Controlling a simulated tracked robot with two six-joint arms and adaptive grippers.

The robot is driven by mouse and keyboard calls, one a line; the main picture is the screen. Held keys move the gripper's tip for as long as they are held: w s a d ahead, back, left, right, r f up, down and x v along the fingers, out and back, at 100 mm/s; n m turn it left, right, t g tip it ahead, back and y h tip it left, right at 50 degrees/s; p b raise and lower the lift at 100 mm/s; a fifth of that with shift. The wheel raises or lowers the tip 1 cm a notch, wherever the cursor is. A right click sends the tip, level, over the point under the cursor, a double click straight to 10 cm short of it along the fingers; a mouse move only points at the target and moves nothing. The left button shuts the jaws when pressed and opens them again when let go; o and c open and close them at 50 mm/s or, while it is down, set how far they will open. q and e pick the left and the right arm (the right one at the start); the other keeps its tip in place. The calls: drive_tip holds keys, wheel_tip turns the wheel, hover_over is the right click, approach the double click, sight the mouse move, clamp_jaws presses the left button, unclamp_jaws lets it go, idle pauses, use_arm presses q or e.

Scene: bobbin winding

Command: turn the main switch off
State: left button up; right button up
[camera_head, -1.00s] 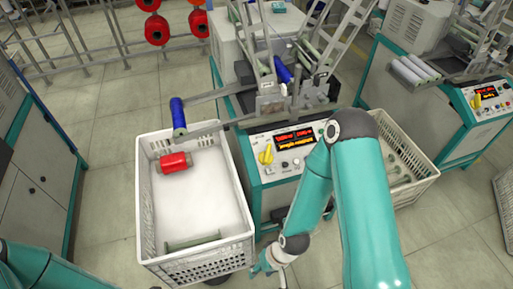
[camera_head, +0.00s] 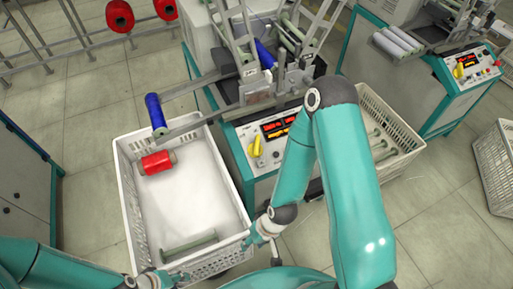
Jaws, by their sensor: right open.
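The main switch, a yellow rotary knob (camera_head: 256,146), sits on the control panel on the front of the near winding machine (camera_head: 262,186), left of the red digital display (camera_head: 277,127). My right gripper (camera_head: 258,236) is open and empty, below the knob and clear of it, near the right wall of the white crate. My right arm crosses the right part of the panel. My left gripper (camera_head: 160,280) is at the bottom edge near the crate's front; its fingers are too small and cut off to tell.
The white crate (camera_head: 125,185) left of the machine holds a red bobbin (camera_head: 157,163) and a greenish empty bobbin (camera_head: 188,246). Another crate (camera_head: 408,122) stands right of the machine. A second machine (camera_head: 440,95) is behind.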

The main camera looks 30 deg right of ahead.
drive_tip(key=shift+m+t, duration=0.3)
drive_tip(key=shift+t, duration=0.3)
drive_tip(key=w+b, duration=0.2)
drive_tip(key=w, duration=0.1)
drive_tip(key=w+d+b, duration=0.1)
drive_tip(key=w, duration=0.2)
drive_tip(key=w+b, duration=0.2)
drive_tip(key=shift+w+d+f+b, duration=0.2)
drive_tip(key=shift+w+b, duration=0.1)
drive_tip(key=shift+w, duration=0.1)
drive_tip(key=m+t+h+b, duration=0.3)
drive_tip(key=m+h+b, duration=0.1)
drive_tip(key=b, duration=0.8)
approach(257, 149)
drive_tip(key=b+x, duration=0.2)
drive_tip(key=x, duration=0.8)
drive_tip(key=shift+w+f, duration=0.1)
drive_tip(key=shift+c, duration=0.4)
clamp_jaws()
